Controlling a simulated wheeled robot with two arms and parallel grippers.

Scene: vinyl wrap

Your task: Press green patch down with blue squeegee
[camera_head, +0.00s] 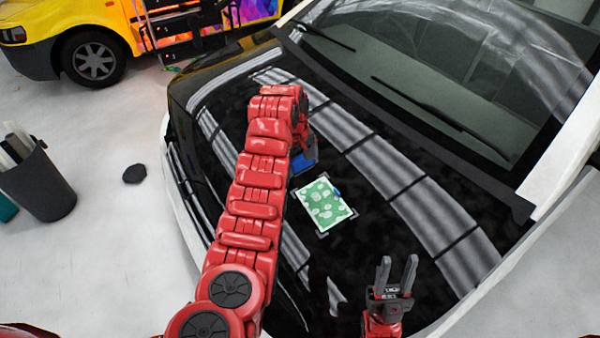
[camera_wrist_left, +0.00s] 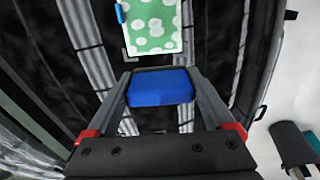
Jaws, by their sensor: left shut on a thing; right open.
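The green patch (camera_head: 324,205) with pale spots lies on the black car hood, and it also shows at the top of the left wrist view (camera_wrist_left: 152,25). My left gripper (camera_head: 304,160) is over the hood just beyond the patch, partly hidden by its own arm. It is shut on the blue squeegee (camera_wrist_left: 160,87), which sits between its fingers in the left wrist view. In the head view a bit of the blue squeegee (camera_head: 302,164) shows beside the patch, apart from it. My right gripper (camera_head: 396,270) is open and empty over the near part of the hood.
The black hood (camera_head: 400,235) has free room right of the patch. A small blue piece (camera_head: 337,192) sits at the patch's right edge. The windshield and wipers (camera_head: 440,115) rise behind. A dark bin (camera_head: 38,180) stands on the floor at left, and a yellow van (camera_head: 100,30) stands behind.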

